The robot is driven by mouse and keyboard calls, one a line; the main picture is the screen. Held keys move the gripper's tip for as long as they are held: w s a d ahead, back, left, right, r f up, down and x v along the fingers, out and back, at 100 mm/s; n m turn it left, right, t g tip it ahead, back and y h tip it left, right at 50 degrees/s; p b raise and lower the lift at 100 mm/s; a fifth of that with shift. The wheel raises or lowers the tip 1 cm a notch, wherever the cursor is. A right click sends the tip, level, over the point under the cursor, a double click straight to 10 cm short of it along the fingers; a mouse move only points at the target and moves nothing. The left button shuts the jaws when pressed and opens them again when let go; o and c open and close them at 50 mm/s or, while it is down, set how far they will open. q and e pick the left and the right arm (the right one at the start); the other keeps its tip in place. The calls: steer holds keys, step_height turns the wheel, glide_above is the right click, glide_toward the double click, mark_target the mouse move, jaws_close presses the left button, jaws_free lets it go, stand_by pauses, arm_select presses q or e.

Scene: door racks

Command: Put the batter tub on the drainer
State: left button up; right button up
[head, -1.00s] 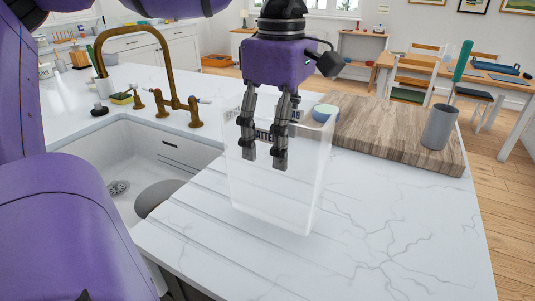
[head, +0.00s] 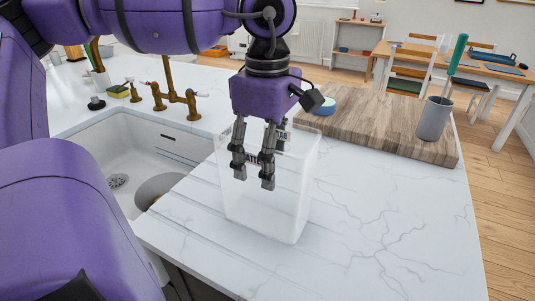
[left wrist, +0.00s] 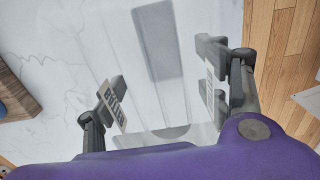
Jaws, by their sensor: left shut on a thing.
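The batter tub (head: 285,205) is a tall, clear, see-through box with a dark-lettered label near its top. My left gripper (head: 253,178) points down at the tub and is shut on its upper part. In the left wrist view the gripper (left wrist: 165,88) has its fingers at the tub's label panels (left wrist: 115,103). The drainer (head: 185,212) is the grooved strip of white worktop right of the sink. The tub is upright over the drainer's right part; its base looks at or very near the surface. I cannot tell whether it touches. My right gripper is not in view.
The white sink (head: 90,150) with a brass tap (head: 175,98) lies to the left. A wooden board (head: 385,125) behind right carries a grey cup (head: 435,118) with a green-handled tool and a small blue-green bowl (head: 325,106). The marble worktop (head: 400,220) at right is clear.

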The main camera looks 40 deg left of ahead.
arm_select(q)
steer(key=o, duration=1.7)
step_height(320, 180, up, 12)
steer(key=shift+r, duration=0.15)
